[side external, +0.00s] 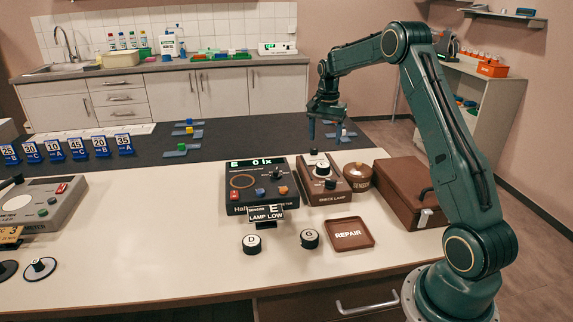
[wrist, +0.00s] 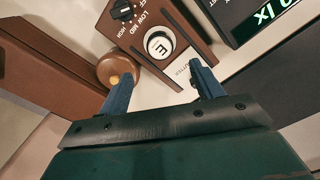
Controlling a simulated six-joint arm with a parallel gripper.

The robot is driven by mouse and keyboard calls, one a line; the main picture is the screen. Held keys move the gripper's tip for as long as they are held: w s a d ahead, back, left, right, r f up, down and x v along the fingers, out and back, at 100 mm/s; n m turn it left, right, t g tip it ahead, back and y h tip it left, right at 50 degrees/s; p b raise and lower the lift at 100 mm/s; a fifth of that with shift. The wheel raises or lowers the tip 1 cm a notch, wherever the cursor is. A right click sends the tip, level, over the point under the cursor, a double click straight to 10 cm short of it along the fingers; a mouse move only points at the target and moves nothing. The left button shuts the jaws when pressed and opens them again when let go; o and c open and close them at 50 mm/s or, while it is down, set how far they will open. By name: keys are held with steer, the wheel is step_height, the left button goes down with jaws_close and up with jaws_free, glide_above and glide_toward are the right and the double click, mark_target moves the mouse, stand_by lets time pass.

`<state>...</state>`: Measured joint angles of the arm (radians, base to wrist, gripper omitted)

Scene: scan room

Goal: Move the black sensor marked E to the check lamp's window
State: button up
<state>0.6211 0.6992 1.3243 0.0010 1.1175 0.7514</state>
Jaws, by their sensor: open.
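The black sensor marked E (side external: 322,169) stands upright on the brown check lamp (side external: 338,197). Its white top with the letter E (wrist: 161,45) faces up in the wrist view, with a pale ring around it. The lamp's window is not seen apart from it, so any window under the sensor is hidden. The lamp's black knob (wrist: 122,10) has settings from off to high beside it. My gripper (side external: 325,128) is above the lamp, apart from the sensor. Its blue fingers are spread and empty in the wrist view (wrist: 161,73), with the sensor beyond them.
The meter (side external: 262,186) reads 0 lx, left of the lamp, with a LAMP LOW sign (side external: 266,213) before it. Sensors D (side external: 252,243) and G (side external: 309,239) stand in front. A REPAIR tray (side external: 350,246), round brown holder (side external: 358,177) and brown case (side external: 402,190) are nearby.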

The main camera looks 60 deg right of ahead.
steer(key=shift+r, duration=0.9)
steer(key=s+a+r+n+t, duration=0.1)
steer(key=s+a+r+n, duration=0.3)
steer(key=a+r, duration=0.45)
steer(key=s+a+r+n+t, duration=0.2)
steer(key=s+a+r+n, duration=0.3)
steer(key=a, duration=0.7)
steer(key=s+a+f+n+t, duration=0.1)
steer(key=s+a+n, duration=0.2)
steer(key=s+a, duration=0.3)
steer(key=s+a+f+n+t, duration=0.1)
steer(key=s+a+n, duration=0.2)
steer(key=s, duration=0.9)
steer(key=a, duration=0.2)
steer(key=shift+a+n+t, duration=0.3)
steer(key=shift+a+n, duration=0.05)
steer(key=shift+n, duration=0.05)
